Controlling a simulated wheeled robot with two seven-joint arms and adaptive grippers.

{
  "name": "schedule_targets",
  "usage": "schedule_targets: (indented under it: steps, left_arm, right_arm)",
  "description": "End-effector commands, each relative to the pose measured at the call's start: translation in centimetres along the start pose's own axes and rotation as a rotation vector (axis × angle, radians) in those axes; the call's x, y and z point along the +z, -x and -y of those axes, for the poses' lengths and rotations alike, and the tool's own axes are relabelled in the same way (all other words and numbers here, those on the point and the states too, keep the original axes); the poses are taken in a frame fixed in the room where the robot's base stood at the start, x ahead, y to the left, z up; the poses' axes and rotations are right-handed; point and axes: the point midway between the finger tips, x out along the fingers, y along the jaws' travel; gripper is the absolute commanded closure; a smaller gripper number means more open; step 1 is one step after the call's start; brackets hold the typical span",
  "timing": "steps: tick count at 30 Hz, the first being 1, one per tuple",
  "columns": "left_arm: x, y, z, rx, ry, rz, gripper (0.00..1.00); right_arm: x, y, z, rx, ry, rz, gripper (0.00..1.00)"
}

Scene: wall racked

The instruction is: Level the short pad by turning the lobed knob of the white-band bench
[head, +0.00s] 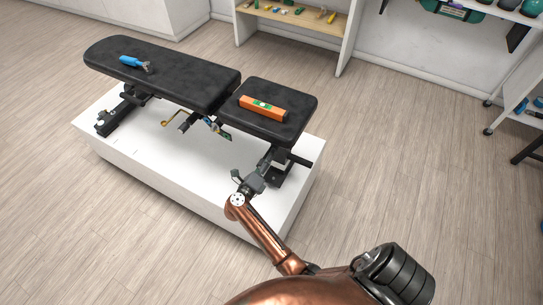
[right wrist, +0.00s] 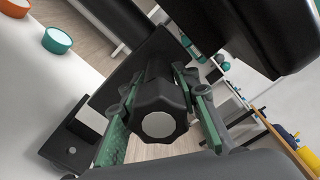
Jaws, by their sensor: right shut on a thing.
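The bench stands on a white plinth in the head view. Its short pad (head: 290,98) is black and carries an orange level (head: 263,107) with a green vial window. The long pad (head: 185,70) lies to its left. A white band (head: 281,167) shows on the post under the short pad. My right gripper (head: 265,165) is at that post, below the pad's near edge. In the right wrist view the black lobed knob (right wrist: 157,108) with a grey centre sits between the green-lined fingers of my right gripper (right wrist: 162,122), which is shut on it. My left gripper is out of view.
A blue-handled tool (head: 132,62) lies on the long pad. The white plinth (head: 170,165) has free room at its front left. A shelf (head: 295,18) with small items stands behind. The floor right of the plinth is clear.

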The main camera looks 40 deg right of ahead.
Motion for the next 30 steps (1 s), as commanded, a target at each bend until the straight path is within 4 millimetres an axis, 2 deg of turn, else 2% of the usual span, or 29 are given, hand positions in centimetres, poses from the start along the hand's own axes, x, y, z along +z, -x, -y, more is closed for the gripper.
schedule_targets:
  steps: [11, 12, 20, 30]
  left_arm:
    - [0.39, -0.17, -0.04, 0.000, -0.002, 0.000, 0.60]
    - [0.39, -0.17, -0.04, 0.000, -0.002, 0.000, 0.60]
    - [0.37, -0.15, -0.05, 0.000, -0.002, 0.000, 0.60]
    - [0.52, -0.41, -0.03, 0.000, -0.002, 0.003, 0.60]
  right_arm:
    - [-0.05, 0.04, -0.11, 0.001, 0.013, 0.001, 0.96]
    - [-0.05, 0.04, -0.11, 0.001, 0.013, 0.000, 0.70]
    - [-0.03, 0.03, -0.07, 0.000, 0.012, 0.000, 0.52]
    - [-0.07, -0.01, -0.12, -0.001, 0.000, 0.000, 0.51]
